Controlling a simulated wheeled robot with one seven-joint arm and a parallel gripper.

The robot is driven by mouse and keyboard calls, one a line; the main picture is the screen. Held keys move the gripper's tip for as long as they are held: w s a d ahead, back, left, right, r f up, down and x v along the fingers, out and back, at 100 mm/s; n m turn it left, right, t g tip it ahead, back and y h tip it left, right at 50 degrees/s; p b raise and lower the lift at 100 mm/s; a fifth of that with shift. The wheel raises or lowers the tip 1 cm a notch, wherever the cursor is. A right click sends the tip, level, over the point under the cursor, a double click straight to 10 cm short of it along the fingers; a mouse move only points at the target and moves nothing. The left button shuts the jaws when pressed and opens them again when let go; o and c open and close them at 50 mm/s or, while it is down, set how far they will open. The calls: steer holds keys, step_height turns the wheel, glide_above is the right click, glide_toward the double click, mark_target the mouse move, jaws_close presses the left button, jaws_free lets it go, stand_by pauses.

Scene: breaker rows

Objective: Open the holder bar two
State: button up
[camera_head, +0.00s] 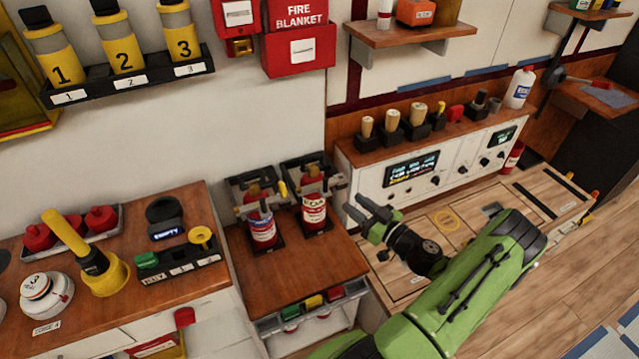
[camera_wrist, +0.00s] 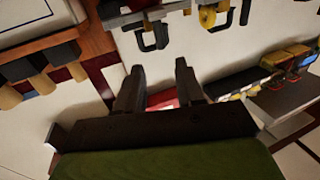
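Two small red extinguishers stand side by side in black holders on the wooden cabinet top, the left one (camera_head: 263,228) and the right one (camera_head: 314,212). Grey clamp-like bars cross the upper parts of both holders; a yellow piece shows between them. I cannot read a number on either holder, or tell whether the bars are closed. My gripper (camera_head: 366,216) is to the right of the right holder, apart from it, in front of the white console. In the wrist view my gripper (camera_wrist: 158,84) has its fingers spread, with nothing held; a red patch shows behind them.
A white console (camera_head: 400,185) with knobs and displays stands behind my gripper. A numbered canister rack (camera_head: 130,82) and red fire blanket box (camera_head: 298,55) hang on the wall. The left counter holds a yellow-handled tool (camera_head: 105,275). The cabinet top before the holders is clear.

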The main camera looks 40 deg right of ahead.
mark_target(325, 191)
steer(key=w, duration=1.2)
steer(key=shift+a, duration=0.15)
jaws_close()
